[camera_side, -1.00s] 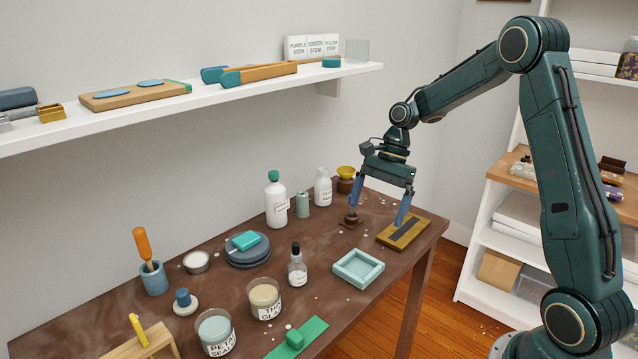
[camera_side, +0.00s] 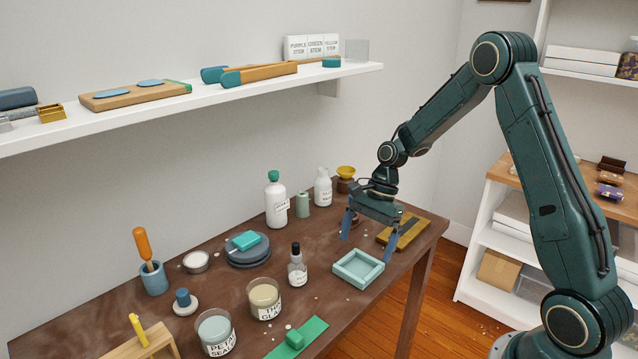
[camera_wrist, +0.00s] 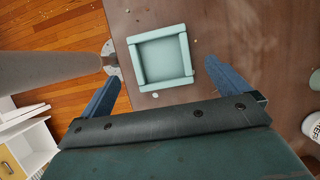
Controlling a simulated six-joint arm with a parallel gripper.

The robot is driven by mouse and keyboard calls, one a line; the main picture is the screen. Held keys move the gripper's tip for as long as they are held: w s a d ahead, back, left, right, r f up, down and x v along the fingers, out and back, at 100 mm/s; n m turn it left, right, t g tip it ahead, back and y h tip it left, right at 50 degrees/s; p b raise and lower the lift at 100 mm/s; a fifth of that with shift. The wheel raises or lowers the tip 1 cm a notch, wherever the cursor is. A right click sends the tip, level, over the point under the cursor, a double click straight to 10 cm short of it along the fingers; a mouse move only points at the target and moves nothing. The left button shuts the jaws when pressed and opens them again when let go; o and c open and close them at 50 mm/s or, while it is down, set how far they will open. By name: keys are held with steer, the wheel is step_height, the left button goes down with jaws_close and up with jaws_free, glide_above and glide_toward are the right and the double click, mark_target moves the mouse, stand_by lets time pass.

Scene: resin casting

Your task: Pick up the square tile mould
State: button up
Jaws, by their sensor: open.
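The square tile mould (camera_side: 358,268) is a pale mint-green open frame with raised walls. It lies flat on the brown table near its front edge. My gripper (camera_side: 366,246) is open and empty, with its blue fingers spread above and just behind the mould in the side view. In the wrist view the mould (camera_wrist: 161,58) shows whole at the upper middle, beyond and between the two fingertips of my gripper (camera_wrist: 158,70). No contact with the mould is visible.
A wooden block with a dark strip (camera_side: 402,234) lies right of the gripper. A dropper bottle (camera_side: 297,270) stands left of the mould, and white bottles (camera_side: 276,205) stand at the back. The table edge is close to the mould, with the wooden floor (camera_wrist: 60,40) beyond.

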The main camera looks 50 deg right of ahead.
mark_target(355, 272)
steer(key=shift+x, duration=2.55)
steer(key=shift+a, duration=0.1)
steer(key=c, duration=0.9)
steer(key=shift+r, duration=0.2)
step_height(355, 272, up, 20)
steer(key=shift+f, duration=0.15)
